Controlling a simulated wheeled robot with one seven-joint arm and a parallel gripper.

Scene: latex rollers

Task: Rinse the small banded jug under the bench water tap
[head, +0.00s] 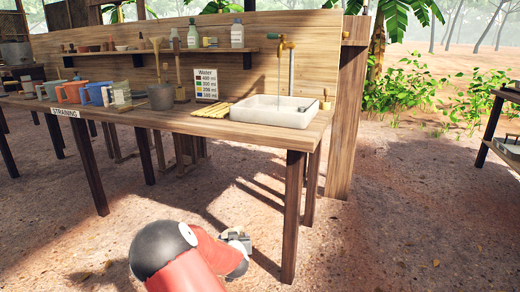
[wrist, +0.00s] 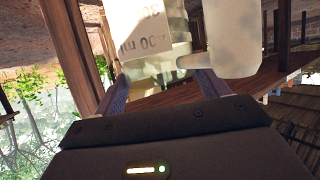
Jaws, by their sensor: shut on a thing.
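In the wrist view my gripper (wrist: 162,88) is shut on a pale, see-through jug (wrist: 150,30). The jug has a white panel with "00 ml" print, and a thick pale handle stands out to the right. Its upper part is cut off by the picture edge. In the head view my gripper (head: 238,240) is low in front of the bench, below the bench top; the jug is hard to make out there. The brass tap (head: 284,44) stands over the white basin (head: 262,112) at the bench's right end.
The wooden bench (head: 190,122) has yellow sticks (head: 212,111), a "Water" card (head: 206,86), a grey bucket (head: 161,97) and several jugs (head: 92,93) at left. A shelf (head: 220,50) with bottles runs behind. A bench leg (head: 292,220) is close right of my gripper. Open ground lies right.

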